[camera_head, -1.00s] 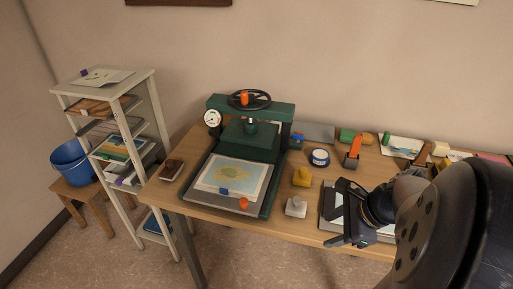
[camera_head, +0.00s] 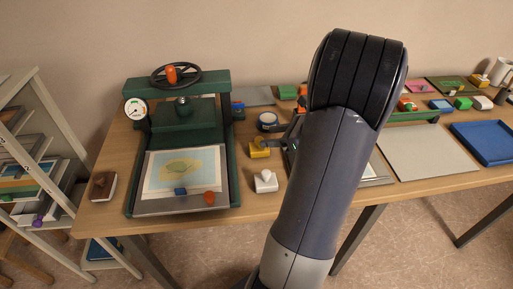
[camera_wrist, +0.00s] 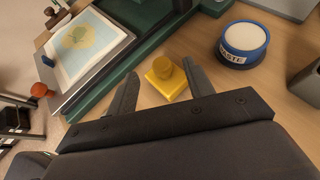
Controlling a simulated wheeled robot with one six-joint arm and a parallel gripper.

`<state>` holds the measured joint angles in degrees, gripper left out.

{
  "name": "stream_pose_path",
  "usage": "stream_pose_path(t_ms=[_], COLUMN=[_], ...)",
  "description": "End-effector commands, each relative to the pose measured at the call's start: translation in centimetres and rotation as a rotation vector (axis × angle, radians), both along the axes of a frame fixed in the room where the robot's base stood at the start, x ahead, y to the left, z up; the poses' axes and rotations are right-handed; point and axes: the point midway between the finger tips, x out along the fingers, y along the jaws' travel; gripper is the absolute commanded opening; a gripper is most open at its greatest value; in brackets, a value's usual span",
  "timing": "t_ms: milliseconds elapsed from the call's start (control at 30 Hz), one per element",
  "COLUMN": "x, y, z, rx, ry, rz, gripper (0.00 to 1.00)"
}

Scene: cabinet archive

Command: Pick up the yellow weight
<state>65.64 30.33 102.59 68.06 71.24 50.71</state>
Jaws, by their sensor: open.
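The yellow weight (camera_wrist: 166,77) is a small square block with a round knob on top, standing on the wooden table. In the wrist view it lies ahead of my gripper (camera_wrist: 162,90), between the lines of the two open fingers. The fingers are apart and nothing is held. In the head view the yellow weight (camera_head: 260,149) is right of the green press, with my gripper (camera_head: 279,140) close beside it. My arm covers part of that area.
The green press (camera_head: 233,165) with a map print stands left of the weight. A white weight (camera_head: 265,181) is in front of it. A round paste tin (camera_wrist: 243,43) stands behind. A grey board (camera_head: 425,155) and blue tray (camera_head: 485,143) lie to the right.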

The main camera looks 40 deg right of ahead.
Motion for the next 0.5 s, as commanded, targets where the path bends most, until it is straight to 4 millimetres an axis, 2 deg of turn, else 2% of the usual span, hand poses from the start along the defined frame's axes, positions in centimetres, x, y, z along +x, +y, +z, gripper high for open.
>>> stream_pose_path(t_ms=[500], x=[4.2], y=[2.0], z=[-3.2], rx=[-0.001], ry=[0.002], rz=[0.002], gripper=[0.5])
